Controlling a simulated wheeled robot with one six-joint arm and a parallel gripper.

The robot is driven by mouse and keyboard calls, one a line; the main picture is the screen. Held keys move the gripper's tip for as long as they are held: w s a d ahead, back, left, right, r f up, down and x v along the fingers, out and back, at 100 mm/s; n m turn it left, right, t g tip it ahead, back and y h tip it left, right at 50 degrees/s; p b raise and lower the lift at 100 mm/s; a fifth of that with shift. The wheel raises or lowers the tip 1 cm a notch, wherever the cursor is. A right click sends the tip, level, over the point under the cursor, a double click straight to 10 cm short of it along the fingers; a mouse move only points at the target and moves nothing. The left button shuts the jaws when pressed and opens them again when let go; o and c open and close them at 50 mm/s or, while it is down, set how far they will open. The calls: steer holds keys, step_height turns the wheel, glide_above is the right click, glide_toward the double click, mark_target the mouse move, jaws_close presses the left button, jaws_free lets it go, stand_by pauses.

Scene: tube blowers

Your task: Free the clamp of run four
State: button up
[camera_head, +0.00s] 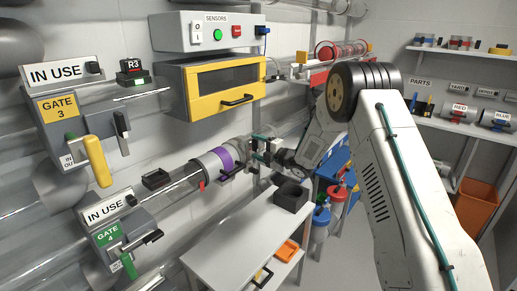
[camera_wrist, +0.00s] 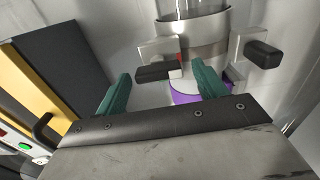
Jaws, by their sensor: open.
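The run four tube (camera_head: 175,192) extends from the green gate 4 box (camera_head: 112,238) towards a purple band (camera_head: 222,158). In the wrist view a clamp with a metal ring (camera_wrist: 190,42) is around a clear tube, with a black handle (camera_wrist: 157,73) at left and a black knob (camera_wrist: 263,54) at right. The purple band (camera_wrist: 185,98) shows just below it. My gripper (camera_head: 263,146) is open at the clamp. Its teal fingers (camera_wrist: 160,76) appear on either side of the black handle; I cannot tell whether they touch it. In the head view the clamp is mostly hidden by my gripper.
A white table (camera_head: 235,235) with a black block (camera_head: 291,196) stands below. A yellow-framed box (camera_head: 212,87) is on the wall above the tube. The gate 3 box (camera_head: 70,125) with a yellow handle is at left. Parts shelves (camera_head: 460,120) are at right.

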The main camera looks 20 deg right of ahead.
steer(key=v, duration=0.8)
